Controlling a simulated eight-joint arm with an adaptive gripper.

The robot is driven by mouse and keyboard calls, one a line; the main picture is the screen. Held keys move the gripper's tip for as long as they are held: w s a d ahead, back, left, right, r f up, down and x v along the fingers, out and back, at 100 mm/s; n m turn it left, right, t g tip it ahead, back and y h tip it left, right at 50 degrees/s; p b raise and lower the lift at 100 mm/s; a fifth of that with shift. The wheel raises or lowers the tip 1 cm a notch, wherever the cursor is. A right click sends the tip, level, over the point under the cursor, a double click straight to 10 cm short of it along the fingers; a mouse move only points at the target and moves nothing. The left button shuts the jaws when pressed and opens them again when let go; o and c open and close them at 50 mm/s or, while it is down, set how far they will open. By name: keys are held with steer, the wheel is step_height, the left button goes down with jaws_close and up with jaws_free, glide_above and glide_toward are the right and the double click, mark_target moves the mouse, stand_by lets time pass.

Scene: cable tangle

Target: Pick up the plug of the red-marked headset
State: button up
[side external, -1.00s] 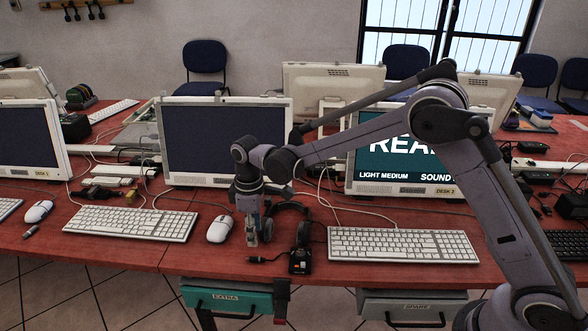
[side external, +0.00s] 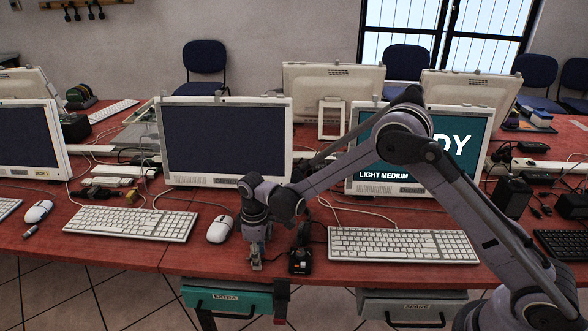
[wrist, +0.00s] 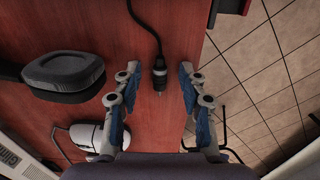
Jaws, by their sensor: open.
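A black plug (wrist: 160,74) with a small metal tip lies on the red-brown table near its front edge, in the wrist view. Its black cable (wrist: 150,28) runs off the top of that view. My gripper (wrist: 159,84) is open, its blue-padded fingers on either side of the plug with a gap on both sides. In the side view my gripper (side external: 256,262) points down at the table edge and hides the plug. A dark headset ear cup (wrist: 62,74) lies left of my fingers in the wrist view. I cannot make out a red mark on it.
A small black box (side external: 300,261) sits right of my gripper. A white mouse (side external: 219,229) and keyboard (side external: 130,223) lie to the left, another keyboard (side external: 402,245) to the right. Monitors stand behind. The table edge (wrist: 196,60) is close to my right finger.

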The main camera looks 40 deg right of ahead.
steer(key=shift+c, duration=0.4)
jaws_close()
steer(key=shift+r, duration=0.1)
steer(key=shift+r, duration=0.65)
step_height(320, 180, up, 3)
steer(key=s+d+r, duration=0.1)
steer(key=d+r, duration=0.1)
steer(key=d, duration=0.1)
steer(key=s+d+r, duration=0.1)
steer(key=d+r, duration=0.1)
steer(key=d, duration=0.2)
steer(key=s+d+r, duration=0.1)
steer(key=d+r, duration=0.1)
steer(key=d, duration=0.2)
steer(key=shift+s+d+r, duration=0.1)
steer(key=shift+r, duration=0.15)
